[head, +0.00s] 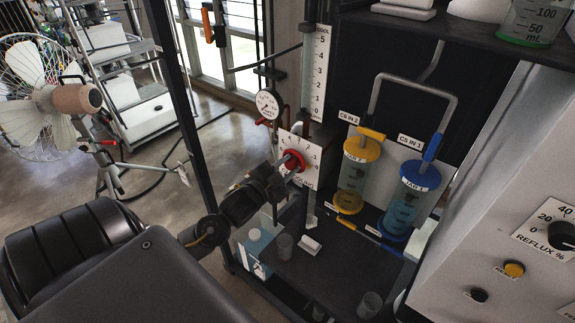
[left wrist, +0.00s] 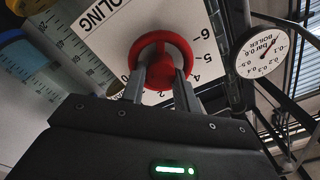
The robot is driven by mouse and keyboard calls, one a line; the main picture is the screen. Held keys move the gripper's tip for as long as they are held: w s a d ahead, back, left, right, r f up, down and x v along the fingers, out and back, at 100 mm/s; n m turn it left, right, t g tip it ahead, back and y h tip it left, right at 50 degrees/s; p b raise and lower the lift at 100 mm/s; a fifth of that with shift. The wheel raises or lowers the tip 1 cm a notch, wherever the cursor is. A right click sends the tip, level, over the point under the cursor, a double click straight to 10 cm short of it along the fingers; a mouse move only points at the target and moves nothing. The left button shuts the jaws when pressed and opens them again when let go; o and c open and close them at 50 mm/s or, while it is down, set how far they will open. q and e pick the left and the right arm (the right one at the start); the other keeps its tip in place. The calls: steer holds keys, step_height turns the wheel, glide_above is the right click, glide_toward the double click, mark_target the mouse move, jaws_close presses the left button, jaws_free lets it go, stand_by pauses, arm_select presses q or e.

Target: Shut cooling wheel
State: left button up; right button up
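The cooling wheel (head: 293,160) is a small red handwheel on a white numbered plate marked COOLING (head: 312,157). In the left wrist view the red wheel (left wrist: 160,50) is a ring straight ahead, with numbers along the plate beside it. My left gripper (head: 286,166) is at the front of the wheel. In the left wrist view its two fingers (left wrist: 161,82) are apart, with red wheel showing between them. They overlap the lower part of the ring; whether they touch it is unclear. My right gripper is in neither view.
A round boiler gauge (head: 268,104) is close by the plate. Yellow (head: 357,170) and blue (head: 410,195) jars stand right of it. Dark frame posts rise nearby. Beakers (head: 285,246) stand on the shelf below. A fan (head: 40,100) stands at far left.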

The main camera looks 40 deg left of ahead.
arm_select(q)
steer(key=shift+o, duration=0.7)
steer(key=shift+s+a+r, duration=0.15)
steer(key=shift+a+r, duration=0.1)
steer(key=shift+r, duration=0.2)
steer(key=shift+f+p, duration=0.3)
steer(key=shift+p, duration=0.05)
steer(key=shift+s+f, duration=0.2)
steer(key=shift+f, duration=0.15)
steer(key=shift+s+d+f, duration=0.1)
steer(key=shift+s, duration=0.3)
steer(key=s+b, duration=0.4)
steer(key=s, duration=1)
steer(key=shift+s+b, duration=0.3)
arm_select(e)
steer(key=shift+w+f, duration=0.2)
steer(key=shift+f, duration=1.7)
